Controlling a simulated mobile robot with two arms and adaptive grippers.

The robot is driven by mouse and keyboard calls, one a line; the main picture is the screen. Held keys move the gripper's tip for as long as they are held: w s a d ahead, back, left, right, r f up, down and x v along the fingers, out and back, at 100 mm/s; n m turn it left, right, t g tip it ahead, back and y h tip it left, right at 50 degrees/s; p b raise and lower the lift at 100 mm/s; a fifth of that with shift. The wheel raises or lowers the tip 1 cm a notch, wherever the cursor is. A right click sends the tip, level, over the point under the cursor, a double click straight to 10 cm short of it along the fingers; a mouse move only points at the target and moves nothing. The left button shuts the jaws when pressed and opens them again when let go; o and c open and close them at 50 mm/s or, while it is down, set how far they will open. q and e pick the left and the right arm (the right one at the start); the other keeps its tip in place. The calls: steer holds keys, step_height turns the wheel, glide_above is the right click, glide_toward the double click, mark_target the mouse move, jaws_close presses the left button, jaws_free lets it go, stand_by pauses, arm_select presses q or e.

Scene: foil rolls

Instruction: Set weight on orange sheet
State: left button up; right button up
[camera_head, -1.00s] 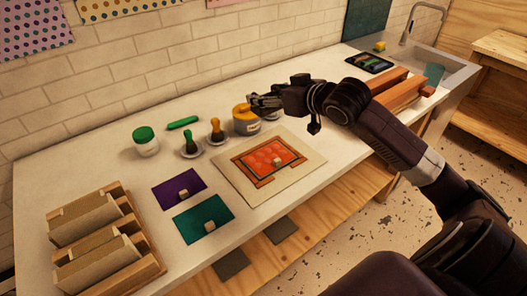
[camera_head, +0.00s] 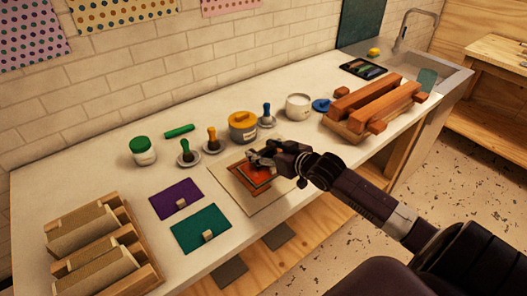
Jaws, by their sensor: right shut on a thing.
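The orange sheet (camera_head: 250,180) lies on a beige board (camera_head: 265,203) on the white counter, partly covered by my right gripper. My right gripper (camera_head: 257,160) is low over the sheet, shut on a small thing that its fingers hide. This seems to be the small beige weight. I cannot tell whether it touches the sheet. Similar beige blocks sit on the purple sheet (camera_head: 172,192) and the teal sheet (camera_head: 195,226). My left gripper is not in view.
Behind the board stand a yellow-lidded jar (camera_head: 242,127), a blue-handled tool (camera_head: 267,112), an orange-handled tool (camera_head: 212,140) and a white jar (camera_head: 299,106). A wooden rack (camera_head: 350,127) stands right, another rack (camera_head: 148,262) at front left.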

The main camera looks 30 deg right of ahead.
steer(key=shift+w+f, duration=0.1)
steer(key=shift+f, duration=0.3)
steer(key=shift+f, duration=0.1)
steer(key=o, duration=2.1)
steer(key=shift+f, duration=0.15)
steer(key=shift+c, duration=0.2)
steer(key=b+v, duration=0.1)
steer(key=v, duration=1.1)
